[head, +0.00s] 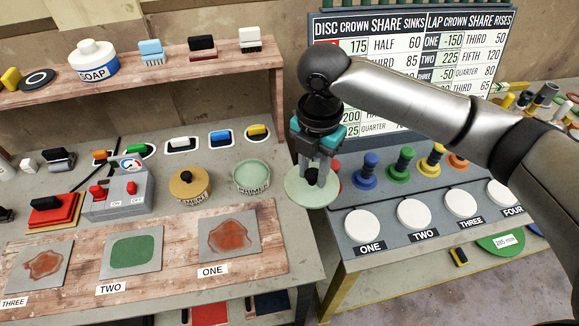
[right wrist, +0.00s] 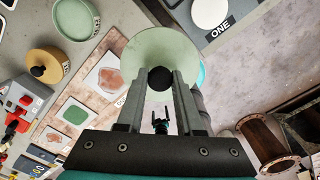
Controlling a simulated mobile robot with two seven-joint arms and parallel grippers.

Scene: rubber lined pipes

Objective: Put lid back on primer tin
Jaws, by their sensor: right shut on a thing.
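My right gripper (head: 312,172) is shut on the black knob (right wrist: 160,78) of a pale green round lid (head: 300,192). It holds the lid about level near the bench's right edge, to the right of the primer tin. The lid also shows beyond the fingers in the right wrist view (right wrist: 155,48). The primer tin (head: 251,177) is a round, pale green tin without a lid, standing on the bench; part of it shows at the top left of the right wrist view (right wrist: 75,18). A small teal and black thing, probably my left gripper (right wrist: 160,122), shows between the fingers; its jaws are unclear.
A yellow-brown cement tin (head: 190,187) with its lid on stands left of the primer tin. A grey switch box (head: 118,198) is further left. Coloured knobs (head: 366,168) and white buttons (head: 370,230) are on the right table, across a gap.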

